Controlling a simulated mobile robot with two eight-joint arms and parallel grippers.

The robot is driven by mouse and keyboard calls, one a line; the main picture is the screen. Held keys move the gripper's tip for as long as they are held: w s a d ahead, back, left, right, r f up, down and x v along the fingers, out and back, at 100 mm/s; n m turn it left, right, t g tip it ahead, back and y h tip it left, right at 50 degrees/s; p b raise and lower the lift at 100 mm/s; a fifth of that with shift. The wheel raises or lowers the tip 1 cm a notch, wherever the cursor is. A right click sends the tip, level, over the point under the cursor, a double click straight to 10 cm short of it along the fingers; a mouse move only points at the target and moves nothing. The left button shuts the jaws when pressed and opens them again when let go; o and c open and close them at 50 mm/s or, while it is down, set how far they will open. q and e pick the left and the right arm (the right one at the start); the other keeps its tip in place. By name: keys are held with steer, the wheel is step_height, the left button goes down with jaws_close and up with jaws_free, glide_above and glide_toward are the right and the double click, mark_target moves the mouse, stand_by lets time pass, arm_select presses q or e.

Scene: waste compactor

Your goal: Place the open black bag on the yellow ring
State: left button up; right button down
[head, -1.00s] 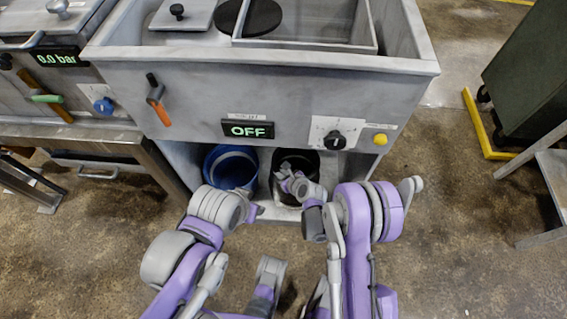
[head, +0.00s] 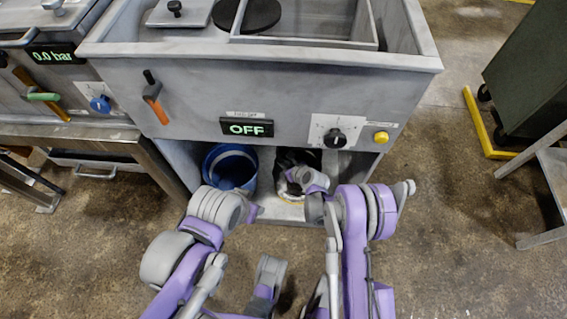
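A black shape (head: 311,157), which looks like the black bag, shows in the right part of the open bay under the compactor. Below it is a pale rounded rim with a yellowish edge (head: 290,198), possibly the yellow ring. I cannot tell how bag and rim touch. My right gripper (head: 291,176) is in front of the black shape, over the rim. Its fingers are small and partly lost against the dark, so their opening is unclear. My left gripper (head: 254,213) is mostly hidden behind its wrist, below the blue bucket.
A blue bucket (head: 212,171) stands in the left part of the bay. The compactor's front panel (head: 200,95) overhangs the bay, with an OFF display, a black knob and a yellow button (head: 381,137).

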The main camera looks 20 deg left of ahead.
steer(key=c, duration=1)
jaws_free()
steer(key=shift+c, duration=0.2)
steer(key=s+d+r+n+h+p, duration=0.15)
steer(key=s+d+r+n, duration=0.4)
steer(key=d+r, duration=0.6)
steer(key=s+d+r+n+h, duration=0.2)
steer(key=s+d+r+n, duration=0.35)
steer(key=d+r, duration=0.6)
steer(key=s+d+r+n+h, duration=0.2)
steer(key=s+d+n, duration=0.4)
steer(key=s, duration=0.3)
steer(key=s+d+r+n+g+h, duration=0.1)
steer(key=s+d+r+n+h, duration=0.2)
steer(key=s+d+n, duration=0.4)
steer(key=shift+s+d+r+n, duration=0.3)
steer(key=shift+s+d+r, duration=0.4)
steer(key=shift+s+r, duration=0.2)
